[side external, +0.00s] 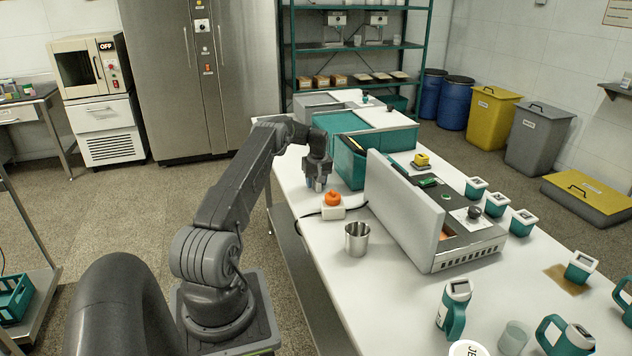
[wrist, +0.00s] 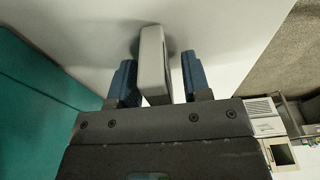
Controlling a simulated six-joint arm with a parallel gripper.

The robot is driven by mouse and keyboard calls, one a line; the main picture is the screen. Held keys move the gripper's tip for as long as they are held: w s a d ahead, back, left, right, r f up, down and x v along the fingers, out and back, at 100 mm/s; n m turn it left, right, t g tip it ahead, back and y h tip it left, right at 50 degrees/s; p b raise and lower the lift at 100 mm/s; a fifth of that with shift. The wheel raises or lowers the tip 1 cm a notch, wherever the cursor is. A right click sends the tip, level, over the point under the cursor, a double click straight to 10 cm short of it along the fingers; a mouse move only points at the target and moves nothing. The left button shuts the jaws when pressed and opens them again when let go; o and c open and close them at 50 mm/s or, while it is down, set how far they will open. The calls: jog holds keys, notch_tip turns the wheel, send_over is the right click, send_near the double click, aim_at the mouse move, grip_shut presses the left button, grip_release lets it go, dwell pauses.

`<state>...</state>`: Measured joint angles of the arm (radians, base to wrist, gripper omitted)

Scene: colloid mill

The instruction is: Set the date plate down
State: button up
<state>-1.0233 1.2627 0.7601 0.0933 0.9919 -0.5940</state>
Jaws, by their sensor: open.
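A light grey slab, which looks like the date plate (wrist: 153,60), stands on edge on the white table between the blue fingers of my gripper (wrist: 158,78) in the wrist view. My gripper is open. A gap shows between the slab and the right finger; the left finger is close beside it, and I cannot tell if they touch. In the side view my gripper (side external: 318,184) points down low over the table's left edge, beside the teal bin. The slab is too small and covered to make out there.
A teal bin (side external: 350,166) stands right beside my gripper and fills the left of the wrist view (wrist: 35,95). An orange knob on a white box (side external: 332,205) with a cable, a steel cup (side external: 357,238) and a machine with a raised panel (side external: 402,208) are nearer the camera.

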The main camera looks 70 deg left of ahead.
jog(key=r, duration=0.4)
jog(key=d+r, duration=0.1)
jog(key=r, duration=0.6)
jog(key=shift+d+r, duration=0.3)
jog(key=shift+d, duration=0.05)
jog(key=w+d+r+m+t, duration=0.1)
jog(key=w+d+r+m, duration=0.4)
jog(key=d+r, duration=0.8)
jog(key=d+r+m+t, duration=0.1)
jog(key=d+r+m, duration=0.15)
jog(key=d, duration=0.65)
jog(key=d+r+m+t, duration=0.1)
jog(key=d+r, duration=0.3)
jog(key=d, duration=0.4)
jog(key=s+d+r+m+t, duration=0.1)
jog(key=s+d+m, duration=0.15)
jog(key=d, duration=0.45)
jog(key=s+d+r+m, duration=0.1)
jog(key=s+d+r, duration=0.1)
jog(key=s+d, duration=0.35)
jog(key=s+d+f+m+h, duration=0.1)
jog(key=s+d+f+m, duration=0.1)
jog(key=s+d, duration=0.4)
jog(key=s+d+f+m+t, duration=0.1)
jog(key=s+d+f+m, duration=0.2)
jog(key=s+d, duration=0.3)
jog(key=shift+s+d+m+t+h, duration=0.3)
jog(key=shift+s+d+m+h, duration=0.1)
jog(key=shift+d+m, duration=0.1)
